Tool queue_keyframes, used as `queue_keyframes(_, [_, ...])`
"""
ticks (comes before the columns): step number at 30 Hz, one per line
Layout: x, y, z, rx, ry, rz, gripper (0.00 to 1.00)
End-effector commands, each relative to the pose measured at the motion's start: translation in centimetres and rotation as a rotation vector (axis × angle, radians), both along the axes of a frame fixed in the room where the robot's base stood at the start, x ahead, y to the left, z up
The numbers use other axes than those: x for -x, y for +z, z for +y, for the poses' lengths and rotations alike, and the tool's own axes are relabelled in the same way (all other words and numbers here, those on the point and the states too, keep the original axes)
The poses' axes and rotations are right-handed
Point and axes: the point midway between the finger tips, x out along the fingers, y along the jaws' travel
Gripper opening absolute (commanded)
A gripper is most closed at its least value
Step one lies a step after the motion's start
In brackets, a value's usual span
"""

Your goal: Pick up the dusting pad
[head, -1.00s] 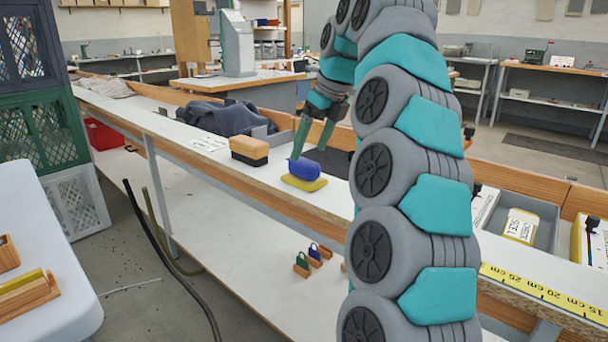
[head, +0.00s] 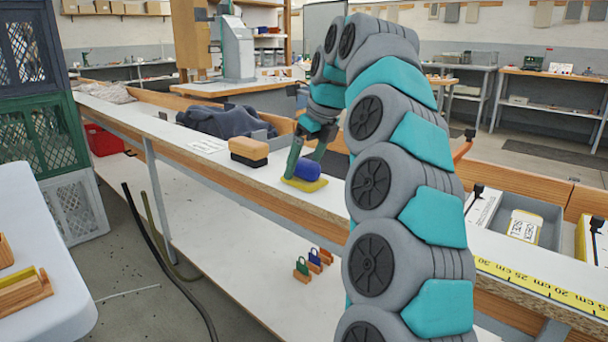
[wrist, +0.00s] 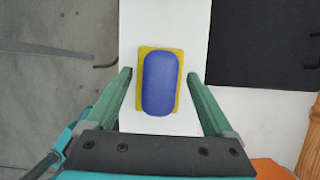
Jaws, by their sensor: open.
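A pad with a rounded blue top and a flat yellow base (head: 309,184) lies on the white bench top. I take it to be the dusting pad. In the wrist view the blue top (wrist: 160,84) lies between the two green fingers of my gripper (wrist: 160,74), lengthwise along them, with a gap on each side. In the head view my gripper (head: 304,164) reaches down at the pad, one finger partly in front of it. The gripper is open and holds nothing. The fingers' exact height above the bench is hard to tell.
An orange-and-black block (head: 248,151) stands left of the pad. A dark cloth (head: 226,120) lies behind it. A black mat (wrist: 262,45) lies right of the pad in the wrist view. A grey tray (head: 545,226) and yellow ruler strip (head: 530,285) are at the right.

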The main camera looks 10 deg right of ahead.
Motion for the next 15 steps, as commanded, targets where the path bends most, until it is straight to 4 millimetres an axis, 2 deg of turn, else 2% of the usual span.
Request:
queue_keyframes(3, [0.00, 0.03, 0.00, 0.000, 0.000, 0.000, 0.88])
queue_keyframes(15, [0.01, 0.04, 0.00, 0.000, 0.001, 0.000, 0.42])
